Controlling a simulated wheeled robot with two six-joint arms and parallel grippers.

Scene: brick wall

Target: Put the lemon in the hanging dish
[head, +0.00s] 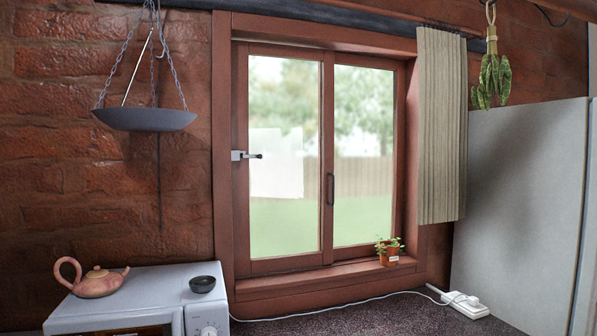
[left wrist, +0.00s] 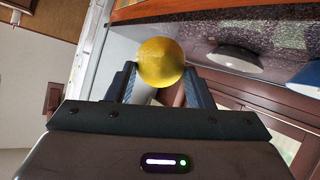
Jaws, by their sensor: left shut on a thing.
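The hanging dish (head: 145,119) is a dark shallow pan held by chains in front of the brick wall, at the upper left of the head view. No lemon shows in it from this low angle, and its inside is hidden. The yellow lemon (left wrist: 160,62) is between the fingertips of my left gripper (left wrist: 158,76) in the left wrist view. The left gripper is shut on the lemon. Neither gripper shows in the head view, and my right gripper is in no view.
A white microwave (head: 150,290) at the lower left carries a clay teapot (head: 98,283) and a small dark bowl (head: 203,284). A window (head: 328,170) with a potted plant (head: 389,250) is in the middle. A white power strip (head: 466,304) lies on the dark counter (head: 390,316).

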